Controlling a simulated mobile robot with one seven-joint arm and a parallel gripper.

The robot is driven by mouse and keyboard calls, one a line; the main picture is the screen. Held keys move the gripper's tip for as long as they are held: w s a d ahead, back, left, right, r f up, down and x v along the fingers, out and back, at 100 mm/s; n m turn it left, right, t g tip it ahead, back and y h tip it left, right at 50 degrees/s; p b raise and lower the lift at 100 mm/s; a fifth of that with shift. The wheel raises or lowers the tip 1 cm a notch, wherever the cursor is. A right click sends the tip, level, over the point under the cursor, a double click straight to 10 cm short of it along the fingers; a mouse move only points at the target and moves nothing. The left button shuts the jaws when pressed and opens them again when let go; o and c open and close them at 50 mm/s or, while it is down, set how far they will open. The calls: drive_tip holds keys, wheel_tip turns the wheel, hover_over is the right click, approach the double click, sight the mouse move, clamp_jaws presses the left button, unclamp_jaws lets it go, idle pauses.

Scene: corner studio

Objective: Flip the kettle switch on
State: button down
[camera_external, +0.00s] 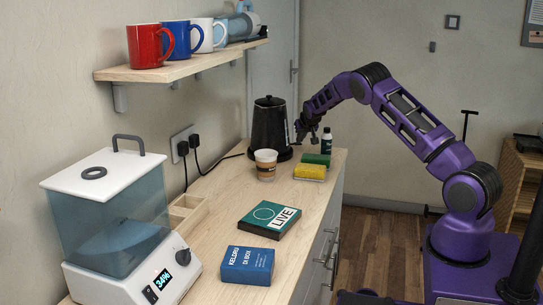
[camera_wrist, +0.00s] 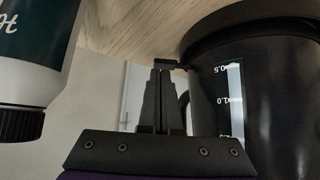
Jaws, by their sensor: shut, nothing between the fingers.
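The black kettle (camera_external: 269,127) stands upright on its base at the far end of the counter. In the wrist view the kettle (camera_wrist: 285,95) fills the right side, upside down, with a clear level strip. A small dark lever (camera_wrist: 172,64), apparently the switch, juts from the kettle's lower part by its base. My gripper (camera_external: 300,138) is beside the kettle, on its right side. In the wrist view my gripper (camera_wrist: 161,75) is shut and empty, its fingertips right at the lever. I cannot tell whether they touch it, or which way the switch is set.
A dark bottle (camera_external: 326,141) stands close to my gripper; it also shows in the wrist view (camera_wrist: 35,60). A green sponge (camera_external: 316,159), a yellow sponge (camera_external: 310,171) and a paper cup (camera_external: 266,164) are in front of the kettle. A shelf with mugs (camera_external: 180,71) hangs above.

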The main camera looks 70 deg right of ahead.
drive_tip(key=shift+s+d+f+t+b, duration=0.1)
drive_tip(key=shift+s+f+t+b, duration=0.05)
drive_tip(key=shift+f+b, duration=0.4)
drive_tip(key=shift+s+d+f+t+b, duration=0.15)
drive_tip(key=shift+f+b, duration=0.2)
drive_tip(key=shift+b, duration=0.3)
drive_tip(key=shift+w+a+r+p, duration=0.2)
drive_tip(key=shift+r+p, duration=0.15)
drive_tip(key=shift+p, duration=0.05)
drive_tip(key=shift+r, duration=0.1)
drive_tip(key=shift+r, duration=0.7)
